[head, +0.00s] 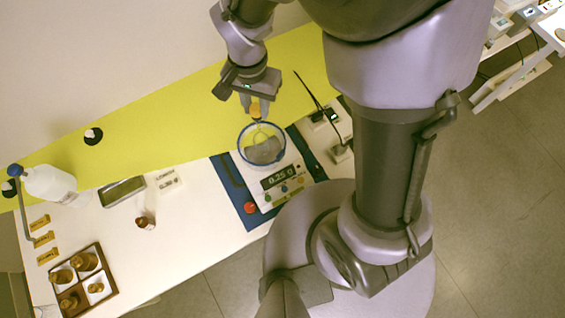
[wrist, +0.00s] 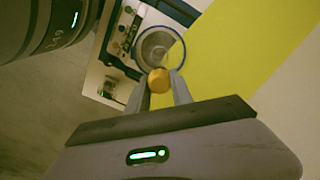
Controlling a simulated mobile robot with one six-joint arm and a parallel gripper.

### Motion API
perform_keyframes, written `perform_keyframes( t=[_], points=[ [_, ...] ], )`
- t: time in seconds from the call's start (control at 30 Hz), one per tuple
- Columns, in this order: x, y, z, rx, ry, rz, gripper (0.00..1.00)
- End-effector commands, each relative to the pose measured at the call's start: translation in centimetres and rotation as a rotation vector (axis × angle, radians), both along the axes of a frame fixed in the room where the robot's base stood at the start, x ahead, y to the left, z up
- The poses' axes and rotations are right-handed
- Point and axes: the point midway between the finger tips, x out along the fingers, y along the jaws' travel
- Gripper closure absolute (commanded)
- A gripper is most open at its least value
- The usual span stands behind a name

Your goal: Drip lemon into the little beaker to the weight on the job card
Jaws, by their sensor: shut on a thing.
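My gripper (head: 255,107) is shut on a dropper with an orange-yellow bulb (head: 256,111). It holds the dropper above a clear round vessel with a blue rim (head: 239,150) on the balance (head: 272,197). The bulb also shows between the fingertips in the wrist view (wrist: 158,80). The dropper's tip and any drop are too small to tell. The little beaker cannot be made out clearly inside the blue rim. The balance display (head: 278,177) appears to read 0.25 g. A white card with print (head: 168,181) lies left of the balance; its text is unreadable.
A small brown bottle (head: 145,223) stands on the white table near a metal tray (head: 122,192). A divided wooden crate (head: 108,268) holds several brown bottles. A white bottle with a blue cap (head: 50,182) stands at the left. A black device with a cable (head: 325,118) stands right of the balance.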

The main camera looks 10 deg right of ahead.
Motion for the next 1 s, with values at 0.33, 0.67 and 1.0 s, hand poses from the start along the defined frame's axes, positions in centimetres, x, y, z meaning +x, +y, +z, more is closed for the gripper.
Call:
perform_keyframes(
  t=[0.33, 0.67, 1.0],
  points=[
    [0.0, 0.0, 0.0, 0.0, 0.0, 0.0, 0.83],
    [0.0, 0.0, 0.0, 0.0, 0.0, 0.0, 0.83],
    [0.0, 0.0, -0.54, 0.0, 0.0, 0.0, 0.83]
  ],
)
